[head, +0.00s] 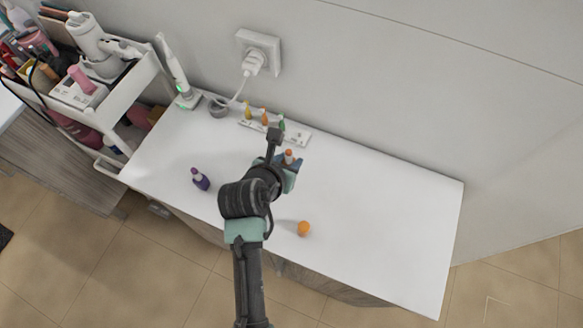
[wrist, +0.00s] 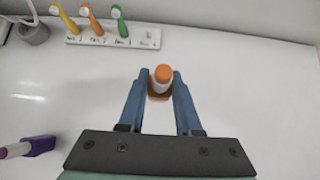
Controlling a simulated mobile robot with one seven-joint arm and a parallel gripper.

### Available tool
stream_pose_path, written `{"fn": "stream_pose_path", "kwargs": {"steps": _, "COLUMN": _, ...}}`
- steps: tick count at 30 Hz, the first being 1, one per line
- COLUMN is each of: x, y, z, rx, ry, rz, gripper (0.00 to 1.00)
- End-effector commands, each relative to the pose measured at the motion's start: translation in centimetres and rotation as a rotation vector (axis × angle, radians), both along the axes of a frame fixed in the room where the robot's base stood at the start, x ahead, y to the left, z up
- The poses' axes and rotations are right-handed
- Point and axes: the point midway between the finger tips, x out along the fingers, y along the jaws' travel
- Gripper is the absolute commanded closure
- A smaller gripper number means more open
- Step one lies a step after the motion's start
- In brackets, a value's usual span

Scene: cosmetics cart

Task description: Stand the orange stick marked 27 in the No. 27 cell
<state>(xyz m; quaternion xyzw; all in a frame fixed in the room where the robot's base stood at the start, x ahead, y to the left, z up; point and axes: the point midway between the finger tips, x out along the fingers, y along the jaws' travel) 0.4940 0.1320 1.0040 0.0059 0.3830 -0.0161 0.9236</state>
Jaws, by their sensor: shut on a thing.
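My gripper (wrist: 161,86) is shut on an orange stick (wrist: 163,74) with an orange cap and a white band. The stick stands between the two blue fingers, seen from above, over the white table. In the head view, my gripper (head: 291,168) and the stick's orange top (head: 289,153) show just in front of the rack. The cell labels are too small to read, and no number shows on the held stick.
An orange round object (head: 303,228) lies near the front edge. A white device on a stand (head: 180,85) and a cable are left of the rack. The table's right half (head: 400,210) is clear.

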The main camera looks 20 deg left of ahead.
Motion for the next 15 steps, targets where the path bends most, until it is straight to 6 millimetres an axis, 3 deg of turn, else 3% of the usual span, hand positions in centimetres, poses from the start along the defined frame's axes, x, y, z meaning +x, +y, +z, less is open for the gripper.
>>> {"fn": "stream_pose_path", "kwargs": {"steps": 15, "x": 0.0, "y": 0.0, "z": -6.1, "rx": 0.0, "ry": -0.002, "rz": 0.0, "gripper": 1.0}}
